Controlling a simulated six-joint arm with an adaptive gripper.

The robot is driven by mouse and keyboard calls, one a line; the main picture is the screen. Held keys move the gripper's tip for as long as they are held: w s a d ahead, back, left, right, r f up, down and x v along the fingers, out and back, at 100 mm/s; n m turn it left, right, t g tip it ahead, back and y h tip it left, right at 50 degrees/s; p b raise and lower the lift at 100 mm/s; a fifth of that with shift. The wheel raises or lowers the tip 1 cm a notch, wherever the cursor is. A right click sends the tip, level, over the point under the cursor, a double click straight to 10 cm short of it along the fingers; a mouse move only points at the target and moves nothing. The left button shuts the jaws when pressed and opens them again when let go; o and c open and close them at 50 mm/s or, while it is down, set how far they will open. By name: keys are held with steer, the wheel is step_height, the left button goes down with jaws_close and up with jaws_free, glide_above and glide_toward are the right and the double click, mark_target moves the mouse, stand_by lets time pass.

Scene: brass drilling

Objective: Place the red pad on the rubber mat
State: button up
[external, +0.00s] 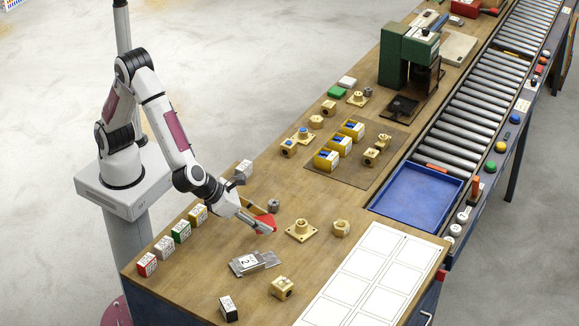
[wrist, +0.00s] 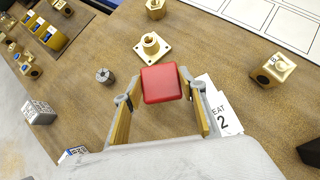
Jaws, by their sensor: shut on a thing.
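The red pad (wrist: 161,84) is a small rounded red square. It is held between the fingertips of my gripper (wrist: 158,85), which is shut on it; it also shows in the external view (external: 267,220), partly hidden by a finger. My gripper (external: 262,226) is low over the near part of the wooden bench; the gap below the pad cannot be told. A flat brown mat (external: 354,175) lies farther along the bench and looks like the rubber mat. It bears yellow bins and several brass parts. In the wrist view only its corner shows, upper left.
A brass flanged part (external: 301,231) stands just right of my gripper, and a grey knurled part (external: 273,205) behind it. Grey plates with a numbered card (external: 247,262) lie in front. A blue tray (external: 415,195) and roller conveyor run along the right. A green press (external: 408,55) stands beyond the mat.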

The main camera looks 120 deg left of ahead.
mark_target(262, 220)
steer(key=shift+r, duration=1.95)
steer(key=shift+a, duration=0.45)
steer(key=a+f+n+g, duration=0.1)
steer(key=a+f, duration=0.1)
steer(key=a, duration=0.6)
steer(key=w+a+f+n+g+y, duration=0.1)
steer(key=a+f+n, duration=0.1)
steer(key=a, duration=0.6)
steer(key=a+f+n+g+y, duration=0.1)
steer(key=a+f+n, duration=0.1)
steer(key=a, duration=0.7)
steer(key=shift+w+f, duration=0.2)
steer(key=shift+f, duration=0.25)
steer(key=a+f+n+g, duration=0.1)
steer(key=a+f+n, duration=0.15)
steer(key=a, duration=1.55)
steer(key=w+a+r+m+t, duration=0.1)
steer(key=w+a+r+m, duration=0.1)
steer(key=w+a+m, duration=0.1)
steer(key=shift+w+a, duration=0.85)
steer(key=shift+w, duration=0.05)
